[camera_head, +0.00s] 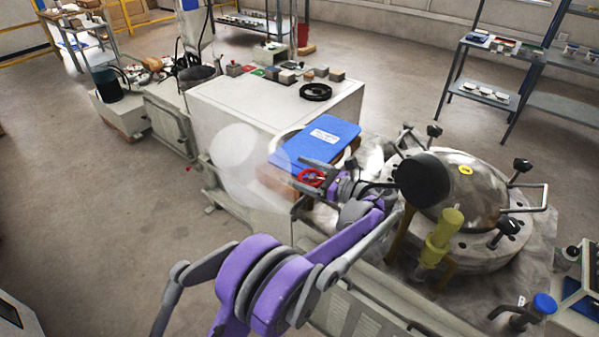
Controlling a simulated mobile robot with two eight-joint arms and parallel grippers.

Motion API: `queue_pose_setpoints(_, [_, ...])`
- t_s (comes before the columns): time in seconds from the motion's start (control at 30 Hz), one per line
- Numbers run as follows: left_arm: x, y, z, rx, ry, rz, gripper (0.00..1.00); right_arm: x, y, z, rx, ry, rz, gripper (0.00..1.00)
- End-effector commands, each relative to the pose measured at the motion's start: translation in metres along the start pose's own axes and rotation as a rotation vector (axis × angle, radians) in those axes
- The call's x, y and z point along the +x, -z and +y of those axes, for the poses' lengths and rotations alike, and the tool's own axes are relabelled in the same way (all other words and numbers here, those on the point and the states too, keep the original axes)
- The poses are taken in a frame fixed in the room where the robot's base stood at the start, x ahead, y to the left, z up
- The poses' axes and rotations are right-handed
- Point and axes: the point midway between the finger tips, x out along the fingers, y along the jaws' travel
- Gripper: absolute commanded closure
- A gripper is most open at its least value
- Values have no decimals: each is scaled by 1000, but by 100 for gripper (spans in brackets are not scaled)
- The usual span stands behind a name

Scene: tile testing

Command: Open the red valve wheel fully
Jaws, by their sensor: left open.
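The small red valve wheel (311,178) shows near the middle of the view, at the front of the machine, just below the blue box. My left gripper (305,175) reaches it from the right. Its grey fingers are open, one above and one below the wheel, so the wheel appears between them. I cannot tell whether the fingers touch the rim. Part of the wheel is hidden by the gripper, and its turned position cannot be read. My right gripper is not in view.
A blue box (315,140) lies just behind the wheel. A round metal vessel (480,195) with several clamp knobs stands close on the right, with a yellow fitting (440,235) in front. A translucent pale round shape (245,165) shows left of the wheel. Open floor lies to the left.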

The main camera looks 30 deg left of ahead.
Motion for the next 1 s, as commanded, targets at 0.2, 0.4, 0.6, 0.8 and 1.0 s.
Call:
queue_pose_setpoints(0.2, [0,-38,1,-1,0,0,0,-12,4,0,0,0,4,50])
queue_pose_setpoints(0.4, [0,-75,1,-1,0,0,0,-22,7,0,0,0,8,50])
queue_pose_setpoints(0.6, [0,-95,0,0,0,0,0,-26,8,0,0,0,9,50])
queue_pose_setpoints(0.8, [0,-97,0,0,0,0,0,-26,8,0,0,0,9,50])
queue_pose_setpoints(1.0, [0,-97,0,0,0,0,0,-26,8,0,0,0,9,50])
